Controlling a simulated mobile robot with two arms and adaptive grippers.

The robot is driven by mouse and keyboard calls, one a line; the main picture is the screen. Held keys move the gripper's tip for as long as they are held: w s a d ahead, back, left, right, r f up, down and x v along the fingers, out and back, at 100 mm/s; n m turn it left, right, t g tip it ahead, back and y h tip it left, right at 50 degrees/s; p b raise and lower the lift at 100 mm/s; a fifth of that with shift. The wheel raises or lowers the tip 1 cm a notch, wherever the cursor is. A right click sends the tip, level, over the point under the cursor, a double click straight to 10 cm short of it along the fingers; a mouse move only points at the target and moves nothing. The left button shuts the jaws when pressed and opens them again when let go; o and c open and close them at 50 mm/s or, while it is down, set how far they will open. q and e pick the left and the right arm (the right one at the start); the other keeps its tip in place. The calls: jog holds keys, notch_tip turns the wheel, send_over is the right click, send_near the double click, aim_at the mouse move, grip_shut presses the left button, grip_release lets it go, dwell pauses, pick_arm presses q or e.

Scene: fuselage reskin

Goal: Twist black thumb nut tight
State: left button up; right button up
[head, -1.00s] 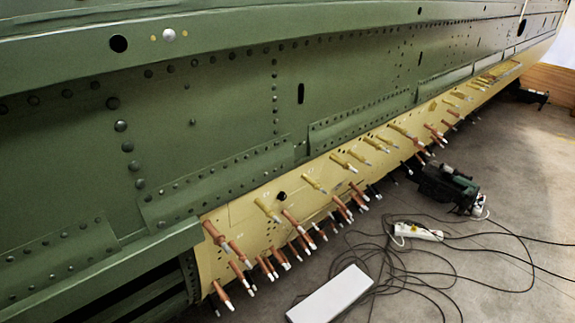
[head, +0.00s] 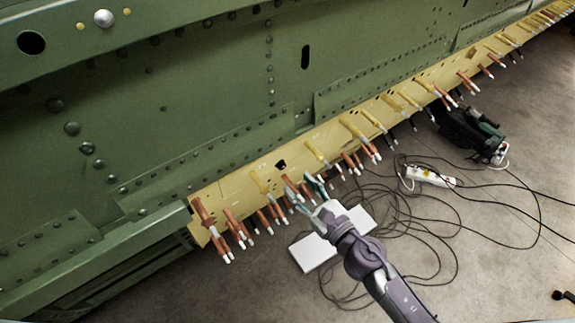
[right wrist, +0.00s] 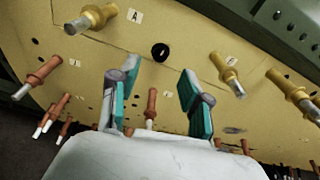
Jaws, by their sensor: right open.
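The black thumb nut (head: 281,164) shows as a small dark round shape on the yellow skin panel (head: 235,192) in the head view. In the right wrist view the nut (right wrist: 160,52) sits on the panel just beyond the fingertips, between their lines. My right gripper (head: 303,190) is open in front of the panel, a little below and right of the nut. In the right wrist view its teal-padded fingers (right wrist: 160,88) stand wide apart with a gap to the nut. A copper pin (right wrist: 151,108) shows between them. My left gripper is not in view.
Several copper pins (head: 204,216) and yellow pins (head: 317,153) stick out of the panel around the gripper. A white box (head: 312,254), loose cables, a power strip (head: 430,177) and a dark green tool (head: 469,134) lie on the floor. Green fuselage skin (head: 190,110) rises above.

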aim_at(283, 168)
jog(key=x, duration=0.4)
jog(key=shift+w+a+p, duration=0.1)
jog(key=shift+w+p, duration=0.1)
jog(key=shift+p, duration=0.1)
jog(key=shift+w+a, duration=0.35)
jog(key=shift+w, duration=0.05)
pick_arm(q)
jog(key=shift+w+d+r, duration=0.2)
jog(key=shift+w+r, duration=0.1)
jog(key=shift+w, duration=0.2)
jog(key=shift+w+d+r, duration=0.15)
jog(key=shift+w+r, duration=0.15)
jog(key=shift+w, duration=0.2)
pick_arm(e)
jog(key=shift+w, duration=0.1)
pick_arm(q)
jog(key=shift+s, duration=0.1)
pick_arm(e)
jog(key=shift+c, duration=0.6)
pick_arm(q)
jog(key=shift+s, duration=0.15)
pick_arm(e)
grip_shut()
